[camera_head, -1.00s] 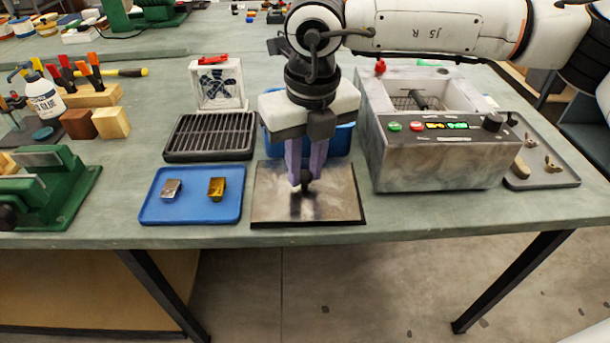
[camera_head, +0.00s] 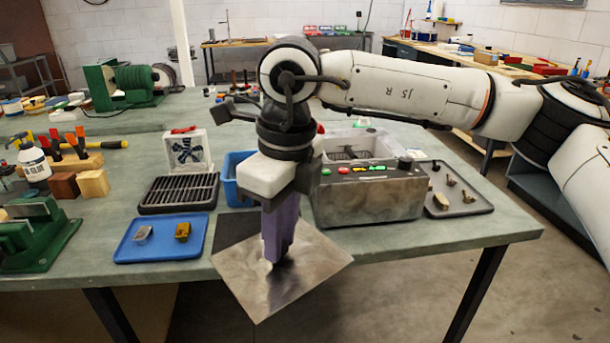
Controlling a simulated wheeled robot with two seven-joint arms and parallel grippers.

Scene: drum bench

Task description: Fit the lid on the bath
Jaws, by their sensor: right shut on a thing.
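The lid (camera_head: 308,282) is a thin square metal plate. My right gripper (camera_head: 279,257) is shut on its knob, which the fingers mostly hide. The lid hangs in the air at the bench's front edge, turned askew to that edge and partly past it. The bath (camera_head: 368,201) is a grey metal box with a row of coloured buttons and a black knob on its front panel. It stands on the bench behind and right of the lid, and its basin is open on top. My right wrist hides the bath's left end. My left gripper is not in view.
A dark mat (camera_head: 232,229) lies under the lid's far left corner. A blue tray (camera_head: 160,247) with two small metal pieces, a black rack (camera_head: 178,203), a small fan (camera_head: 187,151) and a blue bin (camera_head: 230,189) are left of my gripper. A grey tray (camera_head: 470,208) stands right of the bath.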

